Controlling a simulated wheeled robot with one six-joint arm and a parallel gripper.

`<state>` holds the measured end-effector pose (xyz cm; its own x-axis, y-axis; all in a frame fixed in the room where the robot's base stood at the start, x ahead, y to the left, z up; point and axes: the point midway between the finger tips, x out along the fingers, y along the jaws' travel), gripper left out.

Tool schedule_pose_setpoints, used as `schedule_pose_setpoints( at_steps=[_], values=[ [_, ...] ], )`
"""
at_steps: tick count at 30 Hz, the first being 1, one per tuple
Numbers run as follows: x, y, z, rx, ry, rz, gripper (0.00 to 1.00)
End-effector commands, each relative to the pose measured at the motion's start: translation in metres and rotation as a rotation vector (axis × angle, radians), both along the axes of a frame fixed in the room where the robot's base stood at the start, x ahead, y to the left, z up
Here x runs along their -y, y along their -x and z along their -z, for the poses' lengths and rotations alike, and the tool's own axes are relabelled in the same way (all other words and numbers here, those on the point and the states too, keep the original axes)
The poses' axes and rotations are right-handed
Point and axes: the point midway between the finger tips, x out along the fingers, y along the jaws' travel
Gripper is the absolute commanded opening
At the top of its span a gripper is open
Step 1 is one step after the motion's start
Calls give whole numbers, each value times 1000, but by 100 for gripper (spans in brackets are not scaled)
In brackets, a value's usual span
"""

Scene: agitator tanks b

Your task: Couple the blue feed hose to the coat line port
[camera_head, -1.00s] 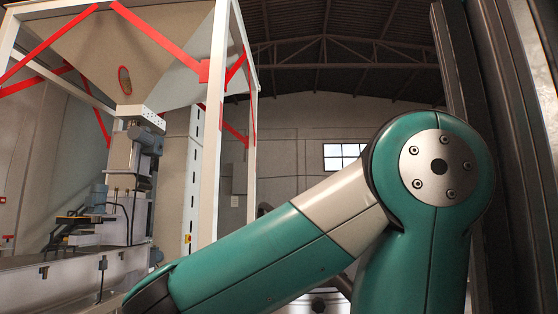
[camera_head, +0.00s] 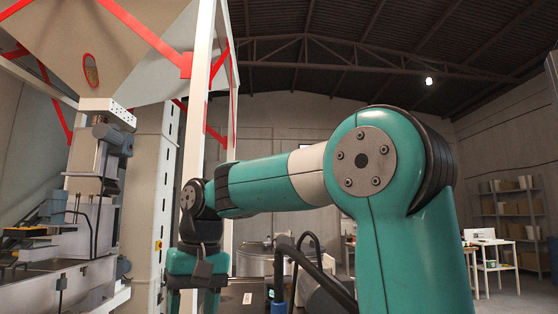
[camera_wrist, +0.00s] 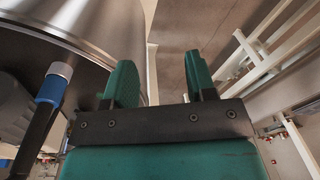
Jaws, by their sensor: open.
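In the wrist view, a black hose with a blue collar (camera_wrist: 51,88) and a pale end rises at the left, outside my gripper. I take it for the blue feed hose. In the head view, a small blue part (camera_head: 278,307) at the bottom edge, beside dark hoses, may be the same hose; I cannot be sure. My gripper (camera_wrist: 160,85) has its two teal fingers apart with nothing between them. In the head view my gripper (camera_head: 193,300) hangs downward left of the blue part, its tips at the bottom edge. I cannot pick out the coat line port.
A large steel tank (camera_wrist: 75,25) fills the upper left of the wrist view, close to the hose. Pale rails (camera_wrist: 255,60) run at the right. In the head view, a hopper frame (camera_head: 198,110) stands left, a steel vessel (camera_head: 255,262) behind, shelves (camera_head: 510,210) far right.

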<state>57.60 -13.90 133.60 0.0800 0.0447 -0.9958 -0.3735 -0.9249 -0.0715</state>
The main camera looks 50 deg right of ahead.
Motion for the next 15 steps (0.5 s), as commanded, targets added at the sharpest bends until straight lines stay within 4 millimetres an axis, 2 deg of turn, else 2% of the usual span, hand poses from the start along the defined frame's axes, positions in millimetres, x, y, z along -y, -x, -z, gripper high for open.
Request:
schedule_pose_setpoints(
  at_steps=[1,3,6,10,12,15],
  values=[
    [33,-10,-47,-8,15,143,51],
    [74,-14,-90,-27,28,346,51],
    [125,-9,-145,-54,31,616,51],
    [171,7,-196,-79,19,893,51],
    [186,15,-214,-87,9,994,51],
    [197,22,-227,-95,-1,1081,51]
  ],
)
